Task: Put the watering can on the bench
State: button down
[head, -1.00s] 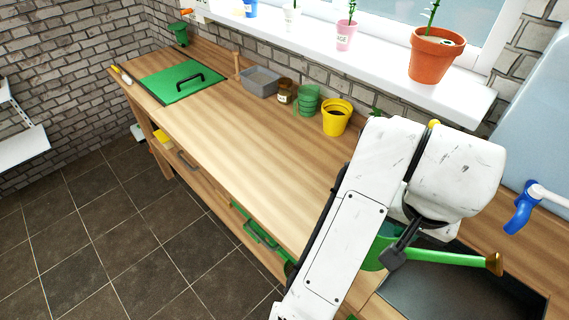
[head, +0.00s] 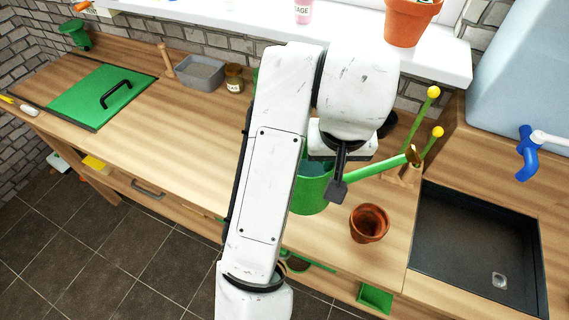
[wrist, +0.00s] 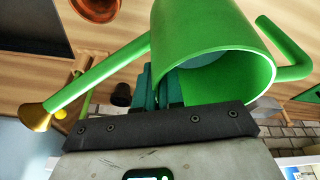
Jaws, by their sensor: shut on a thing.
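The green watering can (head: 310,193) is over the wooden bench (head: 190,140), left of the sink. Its spout points right, with a brass rose (wrist: 36,116) at the tip in the wrist view. My gripper (head: 335,180) is shut on the can. In the wrist view the can's open-topped body (wrist: 215,35) is in front of the fingers (wrist: 170,85), and its handle (wrist: 285,50) is at the right. My arm hides part of the can in the head view. I cannot tell whether its base touches the bench.
A terracotta pot (head: 369,222) stands right of the can, near the black sink (head: 475,250). Yellow-tipped tools (head: 433,115) stand behind it. A green lid (head: 100,97), a grey tray (head: 200,72) and a brown jar (head: 234,78) are at the left; bench between is clear.

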jog(key=w+a+f, duration=0.6)
jog(key=w+f, duration=0.3)
jog(key=f, duration=0.2)
jog(key=shift+a+f+b, duration=0.35)
jog(key=shift+f, duration=0.15)
jog(key=c, duration=1.6)
grip_release()
jog(key=shift+c, duration=0.2)
jog(key=o, duration=0.4)
jog(key=b+v, duration=0.1)
jog(key=v, duration=1.1)
